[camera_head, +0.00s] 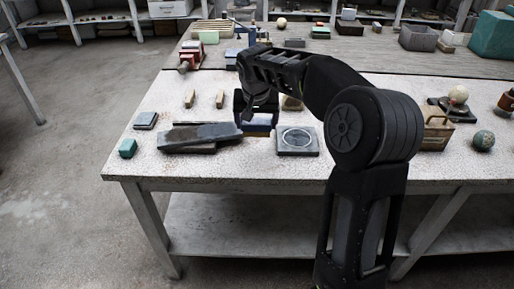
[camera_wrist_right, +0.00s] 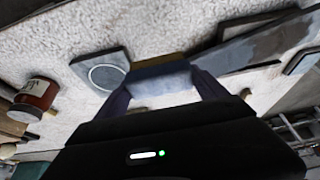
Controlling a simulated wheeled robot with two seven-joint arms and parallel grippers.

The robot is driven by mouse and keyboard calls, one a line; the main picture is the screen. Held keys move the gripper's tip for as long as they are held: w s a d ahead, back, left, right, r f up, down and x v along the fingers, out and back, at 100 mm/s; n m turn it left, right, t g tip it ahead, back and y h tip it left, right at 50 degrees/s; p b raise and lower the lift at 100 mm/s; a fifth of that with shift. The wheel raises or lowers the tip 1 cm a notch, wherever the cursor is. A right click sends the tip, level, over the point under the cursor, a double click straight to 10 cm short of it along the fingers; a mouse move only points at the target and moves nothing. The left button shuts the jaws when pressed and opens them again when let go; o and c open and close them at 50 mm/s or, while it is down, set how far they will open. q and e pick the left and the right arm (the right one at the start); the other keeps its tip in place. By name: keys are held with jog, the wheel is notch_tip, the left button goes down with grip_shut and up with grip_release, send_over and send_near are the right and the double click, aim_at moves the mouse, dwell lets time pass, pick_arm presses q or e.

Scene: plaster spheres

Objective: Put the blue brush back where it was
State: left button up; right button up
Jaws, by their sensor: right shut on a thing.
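The blue brush (camera_head: 260,126) is held over the speckled worktable, between the long grey tool and the square plate with a circle. My right gripper (camera_head: 256,118) is shut on it. In the right wrist view the blue brush (camera_wrist_right: 160,78) lies across between the two fingertips of my right gripper (camera_wrist_right: 160,92), with a brownish strip along its far edge. Part of the brush is hidden by the gripper in the head view, and I cannot tell whether it touches the table. My left gripper is in neither view.
The square plate (camera_head: 297,146) lies close right of the brush. The long grey tool (camera_head: 188,137) lies close left, on a dark slab. Two small wooden pieces (camera_head: 220,99) lie behind.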

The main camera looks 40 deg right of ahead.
aim_at(257, 133)
notch_tip(257, 133, down, 4)
jog(key=shift+f, duration=0.15)
jog(key=shift+f, duration=1.85)
jog(key=shift+f, duration=0.2)
jog(key=o, duration=0.9)
jog(key=shift+r, duration=0.1)
